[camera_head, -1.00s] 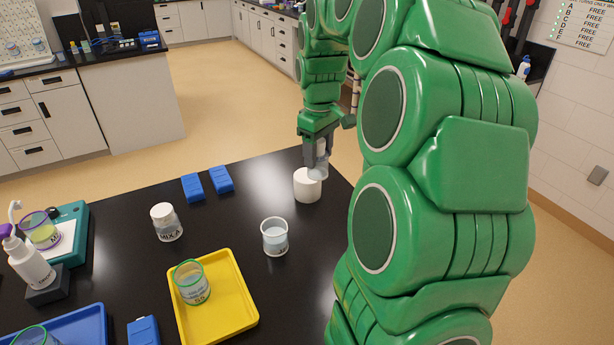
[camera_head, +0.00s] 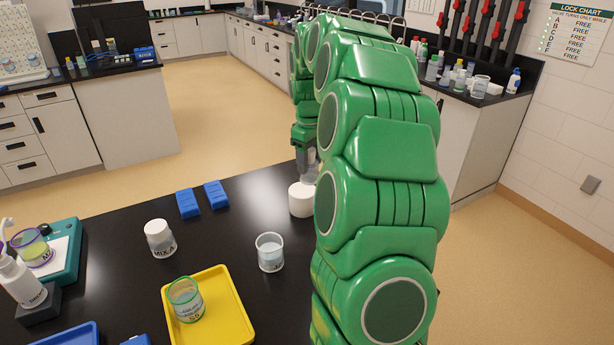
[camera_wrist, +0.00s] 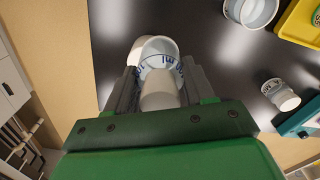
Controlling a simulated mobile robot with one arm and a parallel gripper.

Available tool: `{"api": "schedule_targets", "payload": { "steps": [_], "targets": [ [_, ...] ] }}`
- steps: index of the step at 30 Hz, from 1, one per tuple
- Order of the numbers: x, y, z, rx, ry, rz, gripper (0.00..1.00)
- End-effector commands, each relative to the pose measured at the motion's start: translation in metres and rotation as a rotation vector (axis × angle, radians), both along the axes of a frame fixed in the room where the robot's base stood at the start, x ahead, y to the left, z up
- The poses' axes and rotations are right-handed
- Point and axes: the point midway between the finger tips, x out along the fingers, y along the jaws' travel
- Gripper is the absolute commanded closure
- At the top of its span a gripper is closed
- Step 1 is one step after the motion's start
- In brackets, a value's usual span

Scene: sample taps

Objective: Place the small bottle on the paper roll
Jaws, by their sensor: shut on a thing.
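My gripper (camera_head: 308,163) points down at the far right part of the black table, partly behind my own arm. It is shut on the small bottle (camera_head: 309,174), a pale translucent one. The wrist view shows the bottle (camera_wrist: 160,88) between the two fingers, its white cap toward the camera and blue lettering around its wider body. The white paper roll (camera_head: 301,201) stands upright on the table below the bottle. In the wrist view the roll (camera_wrist: 134,50) is mostly hidden behind the bottle. I cannot tell whether the bottle's base touches the roll's top.
A clear beaker (camera_head: 270,252) and a yellow tray (camera_head: 236,315) with a green-rimmed beaker (camera_head: 185,300) stand nearer. A white-capped MIX A bottle (camera_head: 160,238) and two blue blocks (camera_head: 201,200) are left of the roll. The table's far edge is close behind the roll.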

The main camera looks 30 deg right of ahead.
Motion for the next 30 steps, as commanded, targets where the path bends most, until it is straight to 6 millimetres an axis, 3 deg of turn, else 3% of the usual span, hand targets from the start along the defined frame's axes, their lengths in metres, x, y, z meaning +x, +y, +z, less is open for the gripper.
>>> {"api": "schedule_targets", "payload": {
  "steps": [12,23,30],
  "targets": [
    [0.034,-0.012,-0.043,0.000,-0.002,-0.001,0.76],
    [0.044,-0.016,-0.057,0.001,0.001,-0.001,0.76],
    [0.043,-0.016,-0.085,0.000,0.001,-0.001,0.76]
  ]
}}
